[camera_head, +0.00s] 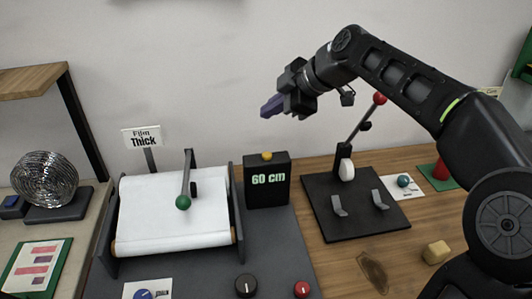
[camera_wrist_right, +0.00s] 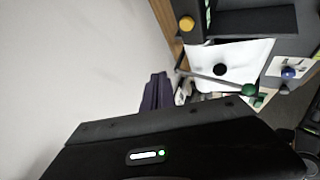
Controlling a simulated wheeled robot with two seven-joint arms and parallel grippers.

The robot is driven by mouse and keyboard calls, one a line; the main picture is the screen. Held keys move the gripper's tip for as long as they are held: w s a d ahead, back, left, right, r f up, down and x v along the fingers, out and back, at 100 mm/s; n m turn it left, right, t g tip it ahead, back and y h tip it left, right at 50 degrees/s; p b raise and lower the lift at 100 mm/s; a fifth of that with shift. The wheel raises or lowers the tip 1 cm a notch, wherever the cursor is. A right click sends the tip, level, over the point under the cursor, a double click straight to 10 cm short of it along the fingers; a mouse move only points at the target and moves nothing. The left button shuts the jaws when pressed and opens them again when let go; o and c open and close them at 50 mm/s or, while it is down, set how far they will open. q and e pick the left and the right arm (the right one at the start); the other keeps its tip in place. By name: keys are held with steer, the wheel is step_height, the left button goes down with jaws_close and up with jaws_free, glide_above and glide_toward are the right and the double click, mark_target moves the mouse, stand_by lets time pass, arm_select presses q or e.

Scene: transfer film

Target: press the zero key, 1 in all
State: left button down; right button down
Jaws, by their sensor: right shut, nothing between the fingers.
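A black display box (camera_head: 267,188) reads "60 cm" and stands on the dark base beside the film roll. A yellow button (camera_head: 266,156) sits on its top; it also shows at the top of the right wrist view (camera_wrist_right: 187,23). No zero marking is readable on it. My right gripper (camera_head: 271,107) is shut and empty, its purple fingers in the air above the box in the head view, clear of the button. The fingers also show in the right wrist view (camera_wrist_right: 156,92). My left gripper is not in view.
A white film roll (camera_head: 150,215) with a green-knobbed lever (camera_head: 183,202) is left of the box. A black knob (camera_head: 246,285) and red button (camera_head: 302,289) are in front. A black press plate (camera_head: 345,225) with a red-knobbed lever (camera_head: 380,98) stands right.

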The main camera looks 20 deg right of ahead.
steer(key=b, duration=0.5)
glide_above(271, 155)
step_height(271, 155, down, 8)
steer(key=shift+a+r, duration=0.1)
steer(key=shift+a, duration=0.05)
steer(key=shift+f+b, duration=0.4)
steer(key=shift+b, duration=0.15)
stand_by(1.3)
steer(key=shift+f+b, duration=0.45)
steer(key=shift+b, duration=0.2)
steer(key=shift+f+b, duration=0.5)
steer(key=shift+b, duration=0.15)
stand_by(0.5)
steer(key=shift+r, duration=0.15)
steer(key=shift+r+p, duration=0.55)
steer(key=shift+r, duration=0.25)
steer(key=shift+r, duration=0.1)
